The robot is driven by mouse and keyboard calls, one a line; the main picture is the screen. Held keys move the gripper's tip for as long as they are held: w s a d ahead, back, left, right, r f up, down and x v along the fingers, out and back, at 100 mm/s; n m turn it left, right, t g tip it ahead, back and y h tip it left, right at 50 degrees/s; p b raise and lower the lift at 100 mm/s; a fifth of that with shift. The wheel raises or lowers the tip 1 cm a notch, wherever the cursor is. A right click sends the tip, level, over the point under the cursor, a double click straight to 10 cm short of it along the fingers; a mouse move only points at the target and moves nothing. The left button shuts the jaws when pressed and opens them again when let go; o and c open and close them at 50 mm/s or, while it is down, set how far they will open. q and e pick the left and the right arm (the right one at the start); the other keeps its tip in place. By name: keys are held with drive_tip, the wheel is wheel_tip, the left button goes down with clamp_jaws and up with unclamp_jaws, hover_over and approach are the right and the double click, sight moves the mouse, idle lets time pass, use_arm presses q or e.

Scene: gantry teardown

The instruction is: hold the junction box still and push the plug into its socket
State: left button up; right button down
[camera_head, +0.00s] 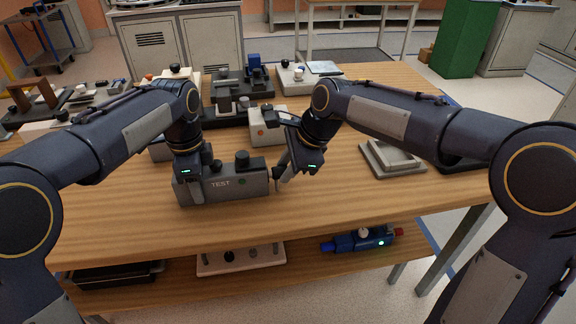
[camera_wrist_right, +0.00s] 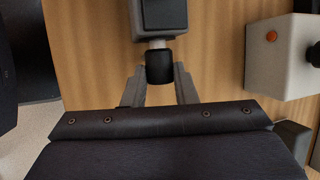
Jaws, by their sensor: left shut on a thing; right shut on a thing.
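The grey junction box (camera_head: 228,186), marked TEST, lies on the wooden table near its front edge. My right gripper (camera_head: 283,167) is at the box's right end. In the right wrist view its two fingers (camera_wrist_right: 160,80) are shut around the black plug (camera_wrist_right: 160,69). A short pale metal piece shows between plug and box (camera_wrist_right: 162,18). The socket itself is hidden.
A white box with an orange button (camera_wrist_right: 273,55) stands close to my right gripper. Dark fixtures (camera_head: 238,92) stand behind the junction box. A pale tray (camera_head: 392,158) lies to the right. The lower shelf holds a blue tool (camera_head: 355,242). The table's front strip is clear.

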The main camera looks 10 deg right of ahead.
drive_tip(key=shift+a, duration=0.7)
drive_tip(key=c, duration=1.1)
unclamp_jaws()
drive_tip(key=shift+r, duration=0.1)
drive_tip(key=shift+s+d+r, duration=0.5)
drive_tip(key=shift+d+r, duration=0.9)
drive_tip(key=shift+r, duration=0.35)
drive_tip(key=shift+s+d+r, duration=0.5)
drive_tip(key=shift+d+r, duration=0.95)
drive_tip(key=shift+r, duration=0.3)
drive_tip(key=shift+s+d+r, duration=0.5)
drive_tip(key=shift+d+r, duration=0.9)
drive_tip(key=shift+r, duration=0.35)
